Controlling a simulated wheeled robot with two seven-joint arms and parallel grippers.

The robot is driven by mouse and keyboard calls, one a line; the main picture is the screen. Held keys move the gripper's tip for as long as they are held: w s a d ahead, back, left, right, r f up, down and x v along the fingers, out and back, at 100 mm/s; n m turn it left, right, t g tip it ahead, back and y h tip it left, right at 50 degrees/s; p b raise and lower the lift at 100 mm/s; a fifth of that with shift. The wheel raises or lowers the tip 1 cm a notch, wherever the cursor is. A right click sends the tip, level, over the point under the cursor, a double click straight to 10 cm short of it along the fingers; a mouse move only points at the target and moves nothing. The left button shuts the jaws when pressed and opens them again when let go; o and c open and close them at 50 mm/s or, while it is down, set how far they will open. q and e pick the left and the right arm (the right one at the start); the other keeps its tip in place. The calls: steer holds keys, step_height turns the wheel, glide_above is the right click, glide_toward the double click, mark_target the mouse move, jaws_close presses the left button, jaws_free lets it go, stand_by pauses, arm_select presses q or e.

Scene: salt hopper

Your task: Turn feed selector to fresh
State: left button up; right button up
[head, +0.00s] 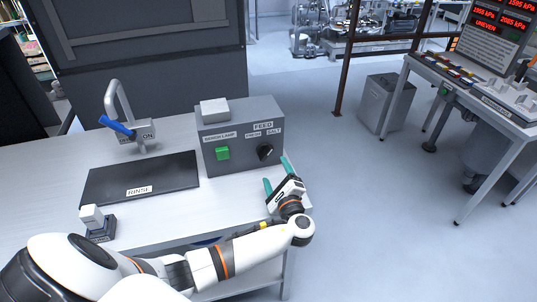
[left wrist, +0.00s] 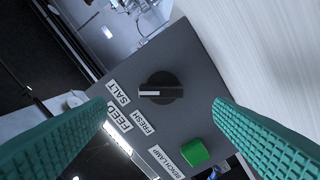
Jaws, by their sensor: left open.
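The feed selector is a black round knob (head: 265,152) on the front of a grey control box (head: 240,128). In the left wrist view the knob (left wrist: 161,88) has a white pointer mark, which points toward the SALT label (left wrist: 118,92). The FRESH label (left wrist: 142,122) is beside it. My left gripper (head: 277,174) is open, its teal fingers directed at the box, in front of and below the knob. In the left wrist view the fingers (left wrist: 161,104) are spread to either side of the knob, with nothing between them. My right gripper is not in view.
A green bench lamp button (head: 222,153) is left of the knob. A white block (head: 214,110) sits on the box. The bench holds a dark rinse mat (head: 140,180), a tap with blue lever (head: 117,127) and a small white-topped switch (head: 93,217). Open floor lies right.

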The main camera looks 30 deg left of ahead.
mark_target(268, 156)
arm_select(q)
steer(key=p+x, duration=0.1)
steer(key=x, duration=0.7)
steer(key=shift+a, duration=0.1)
steer(key=shift+f, duration=0.1)
steer(key=c, duration=1)
